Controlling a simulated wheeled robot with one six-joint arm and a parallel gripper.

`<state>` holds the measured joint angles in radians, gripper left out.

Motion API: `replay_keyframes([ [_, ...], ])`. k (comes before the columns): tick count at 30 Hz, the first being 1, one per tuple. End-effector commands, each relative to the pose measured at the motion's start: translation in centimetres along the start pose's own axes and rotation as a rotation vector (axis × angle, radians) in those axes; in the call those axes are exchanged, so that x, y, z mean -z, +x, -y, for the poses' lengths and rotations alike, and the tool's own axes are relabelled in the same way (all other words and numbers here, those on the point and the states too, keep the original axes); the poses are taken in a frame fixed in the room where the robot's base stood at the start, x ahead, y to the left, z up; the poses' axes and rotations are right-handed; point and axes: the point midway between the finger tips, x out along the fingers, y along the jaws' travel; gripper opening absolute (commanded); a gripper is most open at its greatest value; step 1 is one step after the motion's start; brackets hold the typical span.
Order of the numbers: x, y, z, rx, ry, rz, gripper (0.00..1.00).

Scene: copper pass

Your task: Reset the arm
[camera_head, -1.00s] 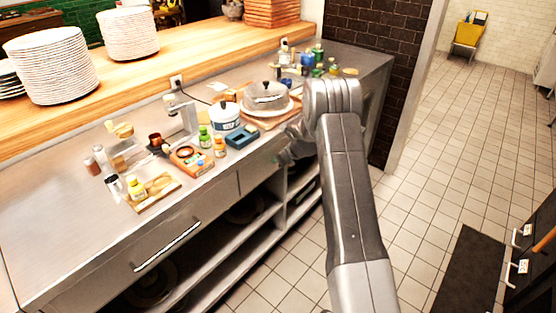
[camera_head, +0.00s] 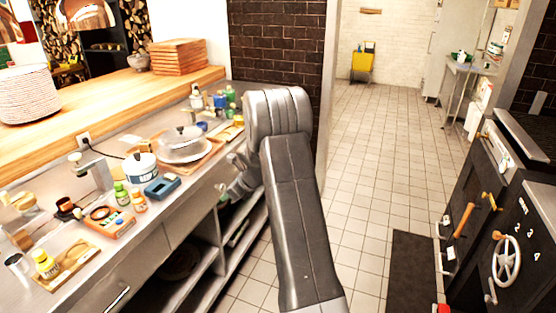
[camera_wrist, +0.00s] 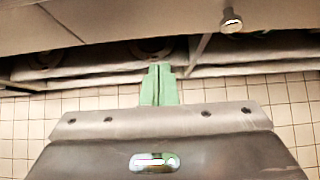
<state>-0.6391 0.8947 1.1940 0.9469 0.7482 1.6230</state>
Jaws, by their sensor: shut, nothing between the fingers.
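My gripper (camera_wrist: 158,84) shows in the wrist view as two green fingers pressed together with nothing between them. In the head view my arm (camera_head: 290,195) rises from the bottom middle and bends at a raised joint. Its far end hangs down toward the counter's front, and the gripper (camera_head: 222,200) shows only small there, partly hidden by the arm. In the wrist view the fingers point toward the open shelves (camera_wrist: 85,62) below the counter, with the tiled floor behind them.
The steel counter (camera_head: 150,228) on the left holds a lidded pan (camera_head: 184,147), a white tub (camera_head: 140,167), a blue box (camera_head: 162,186) and several bottles. A black oven (camera_head: 515,235) stands at the right. The tiled floor (camera_head: 365,170) between them is mostly clear, with a dark mat (camera_head: 412,265).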

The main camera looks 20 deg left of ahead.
Motion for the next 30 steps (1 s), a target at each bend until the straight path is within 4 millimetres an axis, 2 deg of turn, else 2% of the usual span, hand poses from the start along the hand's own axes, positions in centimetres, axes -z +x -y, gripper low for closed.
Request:
replay_keyframes([
  [11,0.1,0.7,0.0,-0.002,0.001,-0.001,0.0],
  [14,0.1,1.9,-0.1,-0.003,0.002,-0.001,0.0],
  [27,0.0,9.7,-0.1,-0.003,0.001,-0.001,0.0],
  [30,-0.9,10.7,-0.4,-0.002,-0.002,0.0,0.0],
])
